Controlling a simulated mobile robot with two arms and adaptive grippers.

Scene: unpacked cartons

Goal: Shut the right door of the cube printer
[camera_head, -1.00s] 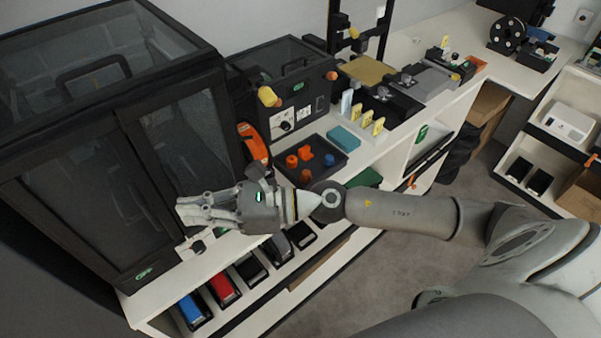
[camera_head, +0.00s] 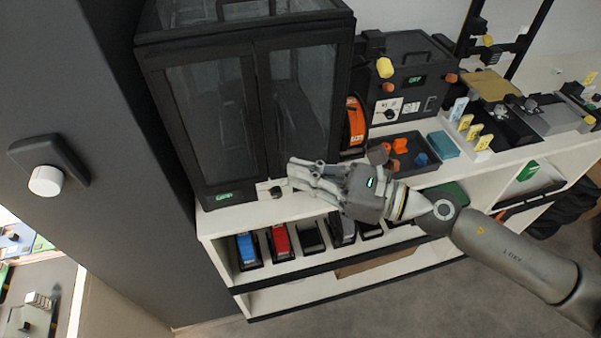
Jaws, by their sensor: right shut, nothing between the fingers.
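The cube printer is the big black enclosure (camera_head: 245,24) at upper middle, with two dark-glazed doors. Its left door (camera_head: 212,118) looks flush with the front. Its right door (camera_head: 297,100) stands beside it and looks level with the front or nearly so; I cannot tell whether a small gap remains. My right gripper (camera_head: 297,173) is shut and empty, its fingertips pointing left in front of the right door's lower edge. Its hand hides part of the door's lower right corner. Whether it touches the door is unclear. My left gripper is out of view.
The white bench (camera_head: 235,218) carries a smaller black machine (camera_head: 405,75), an orange spool (camera_head: 355,122) and a dark tray (camera_head: 407,165) of small parts beside the printer. Blue and red bins (camera_head: 280,243) sit on the shelf below. A dark wall (camera_head: 100,90) stands at left.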

